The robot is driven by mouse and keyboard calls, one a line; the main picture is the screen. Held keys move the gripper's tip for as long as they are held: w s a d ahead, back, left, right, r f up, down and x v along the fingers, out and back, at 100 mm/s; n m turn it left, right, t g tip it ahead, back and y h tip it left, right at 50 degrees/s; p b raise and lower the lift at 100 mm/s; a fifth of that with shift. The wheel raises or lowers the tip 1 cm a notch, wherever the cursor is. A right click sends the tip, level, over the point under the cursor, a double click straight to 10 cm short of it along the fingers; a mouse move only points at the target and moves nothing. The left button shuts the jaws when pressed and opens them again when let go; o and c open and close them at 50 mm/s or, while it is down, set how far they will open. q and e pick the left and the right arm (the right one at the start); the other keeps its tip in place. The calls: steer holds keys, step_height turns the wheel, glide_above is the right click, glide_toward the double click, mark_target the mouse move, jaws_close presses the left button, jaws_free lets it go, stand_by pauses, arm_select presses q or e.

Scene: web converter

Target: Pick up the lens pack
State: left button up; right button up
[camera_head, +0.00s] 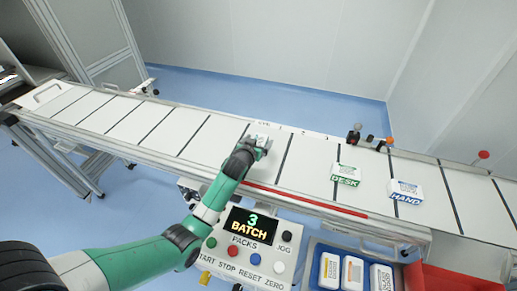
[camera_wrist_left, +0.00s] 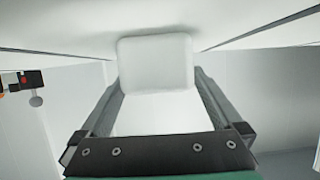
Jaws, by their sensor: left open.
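A white pack (camera_wrist_left: 155,62) fills the space between the fingers in the left wrist view, pale and with no label readable there. In the head view a small white pack (camera_head: 262,127) shows at my left gripper (camera_head: 258,144) on the belt, mostly hidden by it, with short, hard-to-read lettering behind. My left gripper, which also shows in the wrist view (camera_wrist_left: 155,85), is open, with one finger on each side of the pack. I cannot tell whether the fingers touch it. My right gripper is not in view.
The white belt (camera_head: 150,120) has dark cross lines. Packs marked DESK (camera_head: 345,174) and HAND (camera_head: 405,190) lie on it to the right. A control panel (camera_head: 252,240) reading 3 BATCH, a blue tray (camera_head: 314,265) with white packs and a red bin (camera_head: 450,280) stand in front.

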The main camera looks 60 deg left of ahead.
mark_target(259, 140)
arm_select(q)
steer(key=shift+w+a+f, duration=0.15)
steer(key=shift+w+a, duration=0.05)
jaws_close()
steer(key=shift+r+p, duration=0.4)
steer(key=shift+r, duration=0.2)
step_height(259, 140, up, 3)
steer(key=shift+p, duration=0.8)
steer(key=s+d+r+p, duration=0.2)
steer(key=d+r+p, duration=0.2)
steer(key=d+p, duration=0.1)
steer(key=s+d+r+p, duration=0.3)
steer(key=d+r+p, duration=0.2)
steer(key=d, duration=0.3)
steer(key=shift+p, duration=0.5)
